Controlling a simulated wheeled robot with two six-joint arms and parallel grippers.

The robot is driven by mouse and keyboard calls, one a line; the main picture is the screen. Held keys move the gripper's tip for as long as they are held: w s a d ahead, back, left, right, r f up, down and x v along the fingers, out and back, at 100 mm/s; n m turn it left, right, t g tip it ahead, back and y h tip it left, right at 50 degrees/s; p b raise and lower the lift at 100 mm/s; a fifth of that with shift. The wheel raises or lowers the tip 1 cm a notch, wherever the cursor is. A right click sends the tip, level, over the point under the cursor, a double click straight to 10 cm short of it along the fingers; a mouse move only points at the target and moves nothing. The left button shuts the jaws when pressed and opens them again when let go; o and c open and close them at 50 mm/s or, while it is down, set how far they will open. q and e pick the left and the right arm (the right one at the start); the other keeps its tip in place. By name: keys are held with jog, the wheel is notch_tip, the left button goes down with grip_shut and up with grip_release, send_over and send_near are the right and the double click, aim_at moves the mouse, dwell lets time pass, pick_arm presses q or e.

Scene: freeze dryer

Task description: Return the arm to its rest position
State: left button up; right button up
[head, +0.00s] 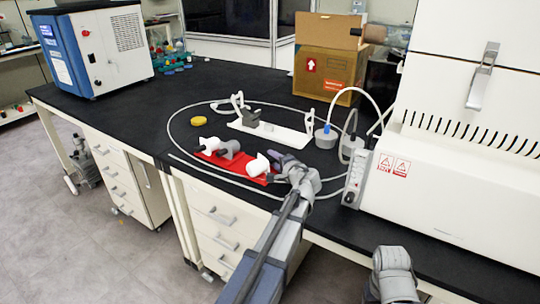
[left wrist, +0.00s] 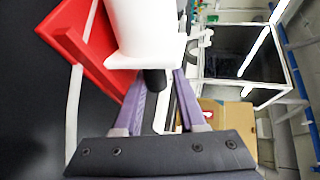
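My left arm comes up from the bottom middle of the head view. Its gripper (head: 276,168) is beside the right end of a red rack (head: 236,167) on the black bench, close to a white piece (head: 258,164) there. In the left wrist view the two purple fingers (left wrist: 160,90) stand apart. The white piece (left wrist: 145,30) with a short black stub is just beyond their tips, and I see no clear grip on it. Of my right arm, only a grey rounded link (head: 393,268) shows at the bottom right; its gripper is out of view.
A white stand (head: 268,130), a yellow disc (head: 199,121) and a blue-ringed flask (head: 326,138) are on the bench (head: 215,87), with a pale hose looping around. The white machine (head: 445,190) blocks the right. A cardboard box (head: 325,72) stands behind. Open floor lies front left.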

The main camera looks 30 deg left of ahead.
pick_arm(q)
jog(key=shift+p+v, duration=0.45)
jog(key=shift+v, duration=1.8)
jog(key=shift+w+r, duration=0.1)
jog(key=shift+r, duration=0.15)
jog(key=shift+n+g+h, duration=0.6)
jog(key=shift+h, duration=0.2)
jog(key=p+v, duration=0.4)
jog(key=p, duration=0.1)
jog(key=p+v, duration=0.2)
jog(key=p, duration=0.1)
jog(key=shift+s+a+r, duration=0.1)
jog(key=shift+s+r, duration=0.15)
jog(key=shift+r, duration=0.25)
jog(key=s+d+r+g+h+p, duration=0.3)
jog(key=s+d+r+p, duration=0.4)
jog(key=s+d+p, duration=0.4)
jog(key=s+d+r+n+g+h+p, duration=0.1)
jog(key=s+d+r+g+h+p, duration=0.3)
jog(key=s+d+p, duration=0.8)
notch_tip(320, 180, up, 4)
jog(key=d+h+p, duration=0.1)
jog(key=h+p, duration=0.1)
jog(key=p, duration=0.2)
jog(key=shift+s+d+r+n+g+p, duration=0.2)
jog(key=shift+s+d+n+g+p, duration=0.1)
jog(key=shift+s+p, duration=0.1)
